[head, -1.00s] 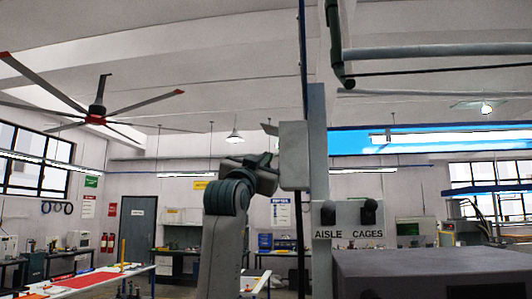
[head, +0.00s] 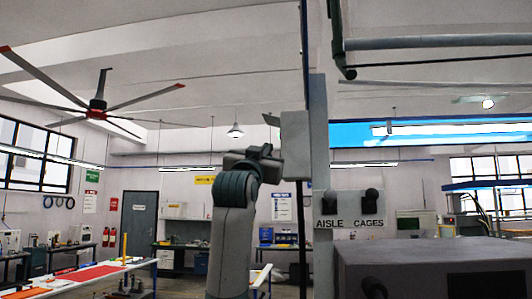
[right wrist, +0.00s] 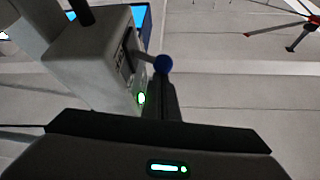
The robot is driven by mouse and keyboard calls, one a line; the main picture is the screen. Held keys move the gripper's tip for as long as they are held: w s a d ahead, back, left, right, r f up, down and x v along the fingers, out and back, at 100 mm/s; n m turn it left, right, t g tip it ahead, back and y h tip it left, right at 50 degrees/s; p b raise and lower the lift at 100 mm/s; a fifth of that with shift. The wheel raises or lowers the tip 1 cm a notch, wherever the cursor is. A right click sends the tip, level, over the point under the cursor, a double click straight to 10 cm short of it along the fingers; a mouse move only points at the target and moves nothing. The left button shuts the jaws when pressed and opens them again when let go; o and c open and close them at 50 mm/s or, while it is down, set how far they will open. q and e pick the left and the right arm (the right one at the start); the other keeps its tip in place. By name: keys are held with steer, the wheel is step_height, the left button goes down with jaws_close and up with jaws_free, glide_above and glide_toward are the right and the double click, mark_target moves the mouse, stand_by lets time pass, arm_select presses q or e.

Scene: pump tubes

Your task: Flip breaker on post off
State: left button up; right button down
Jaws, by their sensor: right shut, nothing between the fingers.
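The breaker is a grey box (head: 295,150) on a tall grey post (head: 318,130) in the head view. A small grey piece sticks out at its upper left. The right wrist view shows the breaker box (right wrist: 92,62) closer, with a lever ending in a blue knob (right wrist: 163,64) and a lit green lamp (right wrist: 141,98). My right gripper (head: 262,153) is left of the box, partly hidden by my arm. In the wrist view its dark fingers (right wrist: 166,78) are shut and empty, close to the blue knob; I cannot tell whether they touch. My left gripper is out of view.
A large grey cabinet (head: 430,255) stands at the lower right. Workbenches (head: 85,275) are far behind at the left.

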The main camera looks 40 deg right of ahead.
steer(key=shift+f+n+t+y, duration=0.15)
steer(key=shift+n+t+y, duration=0.15)
steer(key=shift+n, duration=0.2)
steer(key=f+n+t+y+b, duration=0.1)
steer(key=n+y+b, duration=0.1)
steer(key=n+b, duration=0.2)
steer(key=f+n+t+y+b, duration=0.2)
steer(key=n+b, duration=0.1)
steer(key=n, duration=0.1)
steer(key=w+f+n+t+y+b, duration=0.1)
steer(key=f+n+t+y+b, duration=0.1)
steer(key=n+b, duration=0.2)
steer(key=shift+a+b, duration=0.35)
steer(key=shift+a, duration=0.05)
stand_by(0.4)
